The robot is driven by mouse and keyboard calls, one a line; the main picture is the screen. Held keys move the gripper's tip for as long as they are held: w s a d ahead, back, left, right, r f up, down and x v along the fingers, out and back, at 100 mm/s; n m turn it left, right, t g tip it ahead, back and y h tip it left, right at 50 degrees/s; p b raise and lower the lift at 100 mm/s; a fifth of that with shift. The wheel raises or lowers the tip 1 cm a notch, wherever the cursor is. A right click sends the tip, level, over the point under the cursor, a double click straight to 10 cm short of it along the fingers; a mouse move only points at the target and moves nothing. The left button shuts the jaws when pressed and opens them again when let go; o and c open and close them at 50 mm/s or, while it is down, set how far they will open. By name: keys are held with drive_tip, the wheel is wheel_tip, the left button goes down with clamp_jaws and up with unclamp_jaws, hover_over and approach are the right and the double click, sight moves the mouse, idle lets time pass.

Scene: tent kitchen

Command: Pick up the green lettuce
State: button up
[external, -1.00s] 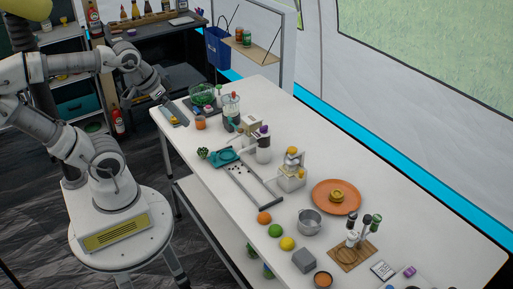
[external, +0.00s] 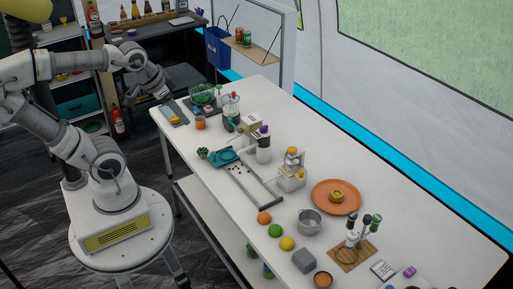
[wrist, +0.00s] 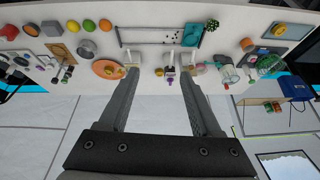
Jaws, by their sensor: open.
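A small green leafy clump (external: 203,153), which looks like the lettuce, sits near the left edge of the white table in the external view, beside a teal item (external: 225,156). In the wrist view the green clump (wrist: 212,24) is near the top, right of centre, touching or close to the teal item. My gripper (external: 165,98) is in the air near the table's far left end, apart from the clump. In the wrist view its two fingers (wrist: 158,78) are spread wide with nothing between them.
A bowl with green contents (external: 203,94), an orange cup (external: 200,122) and a blender (external: 231,108) stand near the far end. A metal frame (external: 253,183), fruit, a pot (external: 310,221) and an orange plate (external: 322,188) lie nearer. The table's right side (external: 420,220) is clear.

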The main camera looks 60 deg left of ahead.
drive_tip(key=w+a+f+m+g+y+b, duration=0.1)
drive_tip(key=w+a+f+m+g+b, duration=0.2)
drive_tip(key=w+a+f, duration=0.45)
drive_tip(key=m+b, duration=0.3)
drive_tip(key=m, duration=0.4)
approach(202, 150)
drive_tip(key=b+x, duration=0.3)
drive_tip(key=x, duration=0.1)
drive_tip(key=shift+d+f, duration=0.15)
drive_tip(key=shift+d, duration=0.15)
drive_tip(key=shift+a+b+x, duration=0.15)
drive_tip(key=shift+b+x, duration=0.5)
drive_tip(key=shift+x, duration=0.8)
drive_tip(key=shift+a+b+x, duration=0.1)
drive_tip(key=shift+b+x, duration=0.5)
drive_tip(key=shift+x, duration=0.85)
clamp_jaws()
